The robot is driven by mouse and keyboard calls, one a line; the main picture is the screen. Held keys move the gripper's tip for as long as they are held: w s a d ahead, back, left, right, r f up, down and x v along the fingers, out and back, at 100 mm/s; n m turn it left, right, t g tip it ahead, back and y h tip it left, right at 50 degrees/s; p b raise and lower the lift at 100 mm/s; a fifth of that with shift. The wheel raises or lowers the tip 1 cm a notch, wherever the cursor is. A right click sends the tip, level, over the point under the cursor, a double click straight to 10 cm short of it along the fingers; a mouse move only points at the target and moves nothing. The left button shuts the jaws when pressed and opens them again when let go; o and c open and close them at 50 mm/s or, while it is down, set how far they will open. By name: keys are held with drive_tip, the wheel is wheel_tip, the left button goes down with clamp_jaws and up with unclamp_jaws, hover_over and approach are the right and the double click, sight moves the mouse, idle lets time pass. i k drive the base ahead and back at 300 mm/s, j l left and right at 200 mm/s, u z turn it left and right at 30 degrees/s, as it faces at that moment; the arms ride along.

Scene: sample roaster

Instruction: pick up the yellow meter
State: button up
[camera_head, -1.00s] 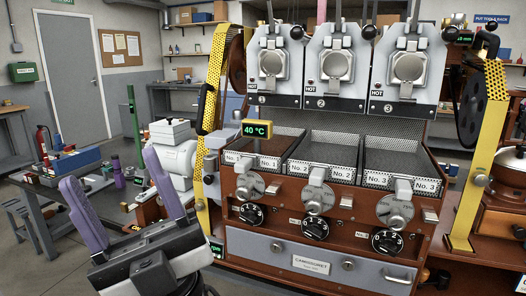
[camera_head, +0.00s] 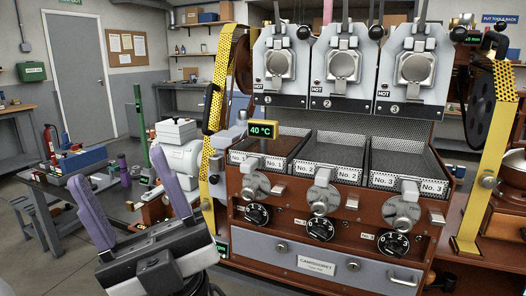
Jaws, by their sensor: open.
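The yellow meter (camera_head: 262,130) is a small yellow block with a green "40 °C" display. It sits at the left of the roaster, over the No. 1 tray (camera_head: 283,143), and its lower part is hard to make out. My gripper (camera_head: 127,200), with two purple fingers, is at the lower left. Its fingers point up and stand wide apart with nothing between them. It is left of and lower than the meter, well apart from it.
The roaster (camera_head: 330,240) has three trays, several dials and hatches marked HOT. Yellow perforated guards (camera_head: 487,160) stand at its sides. A white grinder-like machine (camera_head: 180,150) is between my gripper and the roaster. A cluttered table (camera_head: 60,185) is at the left.

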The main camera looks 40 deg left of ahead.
sight(262, 129)
drive_tip(key=i+j, duration=0.25)
drive_tip(key=i, duration=0.15)
drive_tip(key=i+j, duration=0.3)
drive_tip(key=i, duration=0.1)
